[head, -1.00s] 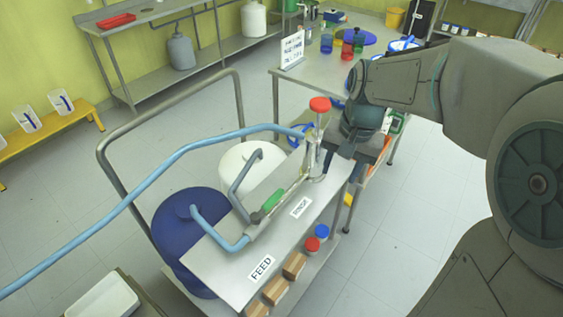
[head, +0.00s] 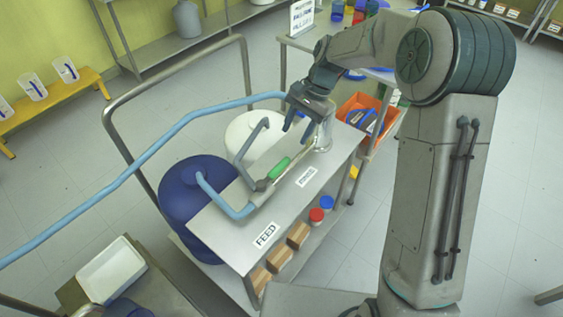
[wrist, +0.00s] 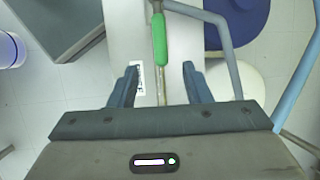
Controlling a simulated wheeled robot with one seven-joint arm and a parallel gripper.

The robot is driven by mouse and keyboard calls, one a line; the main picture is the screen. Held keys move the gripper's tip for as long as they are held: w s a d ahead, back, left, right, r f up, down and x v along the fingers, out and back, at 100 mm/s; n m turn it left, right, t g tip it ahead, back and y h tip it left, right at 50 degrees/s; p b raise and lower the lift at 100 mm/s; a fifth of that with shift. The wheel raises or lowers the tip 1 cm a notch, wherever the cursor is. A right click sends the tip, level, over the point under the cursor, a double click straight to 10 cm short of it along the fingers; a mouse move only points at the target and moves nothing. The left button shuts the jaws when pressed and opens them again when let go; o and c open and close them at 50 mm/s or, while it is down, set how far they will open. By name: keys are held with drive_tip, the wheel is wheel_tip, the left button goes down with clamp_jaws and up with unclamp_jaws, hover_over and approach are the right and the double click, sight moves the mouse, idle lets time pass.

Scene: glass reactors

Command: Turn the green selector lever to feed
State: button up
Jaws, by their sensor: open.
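The green selector lever (head: 280,167) lies along the pipework on top of the steel cart. It points toward the upper right, closer to the white drum side, with its pivot at the dark fitting (head: 262,184). In the wrist view the green lever handle (wrist: 160,38) is ahead of the jaws, roughly centred between them. My gripper (head: 295,122) is open and empty above the cart's far end; in the wrist view its fingers (wrist: 160,85) stand apart. The FEED label (head: 266,235) is at the near end of the cart top. A second label (head: 306,177) lies beside the lever; its text is too small to read.
A blue drum (head: 187,190) and a white drum (head: 240,135) stand behind the cart (head: 228,242). A light blue hose (head: 130,200) runs across the left. A grey handrail (head: 170,75) rises behind. Brown boxes (head: 278,258) sit on the lower shelf. An orange bin (head: 362,112) is beyond.

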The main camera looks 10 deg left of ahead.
sight(280, 165)
drive_tip(key=x, duration=1.2)
clamp_jaws()
drive_tip(key=shift+s, duration=0.1)
